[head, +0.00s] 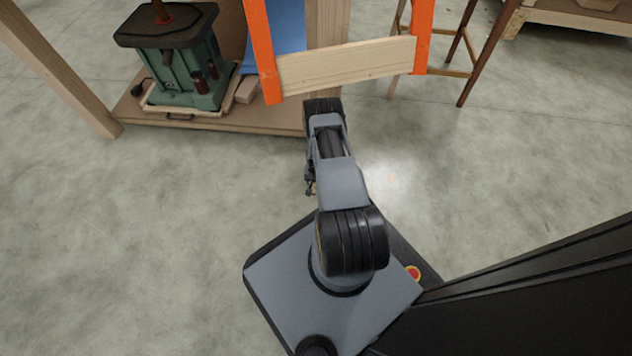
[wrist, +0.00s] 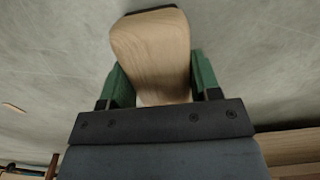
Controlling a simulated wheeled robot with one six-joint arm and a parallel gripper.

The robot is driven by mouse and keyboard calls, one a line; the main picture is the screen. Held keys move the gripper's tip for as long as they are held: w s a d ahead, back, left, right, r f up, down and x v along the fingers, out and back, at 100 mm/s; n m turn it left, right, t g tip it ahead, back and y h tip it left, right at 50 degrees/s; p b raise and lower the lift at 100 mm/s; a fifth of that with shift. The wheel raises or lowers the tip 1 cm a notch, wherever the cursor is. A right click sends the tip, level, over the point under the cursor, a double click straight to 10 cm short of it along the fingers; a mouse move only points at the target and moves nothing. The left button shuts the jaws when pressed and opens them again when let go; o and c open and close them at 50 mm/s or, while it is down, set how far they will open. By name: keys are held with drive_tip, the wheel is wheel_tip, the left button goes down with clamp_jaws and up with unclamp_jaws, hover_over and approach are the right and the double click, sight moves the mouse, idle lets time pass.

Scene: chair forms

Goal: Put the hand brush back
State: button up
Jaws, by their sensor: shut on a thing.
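My gripper (wrist: 160,76) shows in the wrist view, its two green fingers shut on either side of a pale wooden piece. This is the hand brush (wrist: 150,48), seen as a rounded wooden body with a dark strip along its far edge. The brush's bristles cannot be made out. Grey floor shows behind the brush.
A wooden board (head: 345,66) between orange uprights (head: 262,50) stands just beyond my arm. A green machine (head: 180,62) rests on the low shelf (head: 225,121) at left. A wooden stool (head: 466,52) stands behind at right. The floor (head: 510,180) at right is clear.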

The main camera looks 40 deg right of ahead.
drive_tip(key=shift+f, duration=0.1)
drive_tip(key=o, duration=0.9)
wheel_tip(320, 180, up, 12)
drive_tip(key=p, duration=0.5)
drive_tip(key=shift+r+p, duration=0.2)
drive_tip(key=shift+p, duration=0.1)
